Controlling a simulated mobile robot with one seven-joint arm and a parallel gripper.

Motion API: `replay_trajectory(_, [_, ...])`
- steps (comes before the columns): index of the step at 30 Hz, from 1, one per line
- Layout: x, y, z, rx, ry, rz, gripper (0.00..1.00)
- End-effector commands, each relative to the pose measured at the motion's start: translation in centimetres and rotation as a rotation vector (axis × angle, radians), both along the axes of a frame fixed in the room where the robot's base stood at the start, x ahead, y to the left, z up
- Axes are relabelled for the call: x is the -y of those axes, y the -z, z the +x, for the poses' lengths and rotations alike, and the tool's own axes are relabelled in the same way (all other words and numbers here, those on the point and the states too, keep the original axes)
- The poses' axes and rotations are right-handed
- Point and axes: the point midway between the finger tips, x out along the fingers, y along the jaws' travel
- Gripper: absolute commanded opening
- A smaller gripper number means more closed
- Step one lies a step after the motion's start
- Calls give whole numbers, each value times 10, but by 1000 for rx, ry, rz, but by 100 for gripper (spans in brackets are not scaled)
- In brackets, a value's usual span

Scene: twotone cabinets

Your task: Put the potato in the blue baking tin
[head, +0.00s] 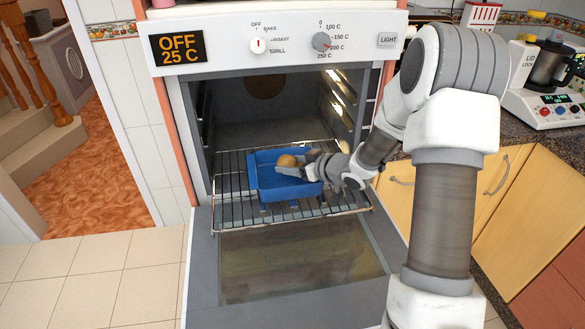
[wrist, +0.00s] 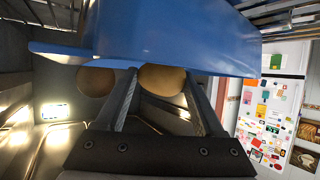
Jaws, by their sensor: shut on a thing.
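The blue baking tin (head: 263,185) sits on the pulled-out oven rack. Its blue side also fills the top of the wrist view (wrist: 190,40). The brown potato (head: 287,160) shows within the tin's outline in the head view; I cannot tell whether it touches the tin's floor. My gripper (head: 292,167) reaches in from the right over the tin's rim and is shut on the potato. In the wrist view the potato (wrist: 163,79) is between the fingertips of my gripper (wrist: 162,85), partly hidden by the tin.
The wire rack (head: 232,212) extends out over the lowered oven door (head: 300,265). The oven cavity (head: 265,115) is open behind the tin. The counter with a blender (head: 550,65) is at the right. The tiled floor (head: 90,280) at the left is clear.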

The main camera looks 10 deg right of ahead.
Motion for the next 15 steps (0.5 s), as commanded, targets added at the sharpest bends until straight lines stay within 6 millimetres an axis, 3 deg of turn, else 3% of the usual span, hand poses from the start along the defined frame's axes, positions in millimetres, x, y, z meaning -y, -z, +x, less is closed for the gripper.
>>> replay_trajectory(15, [1, 11, 1, 1, 1, 0, 10])
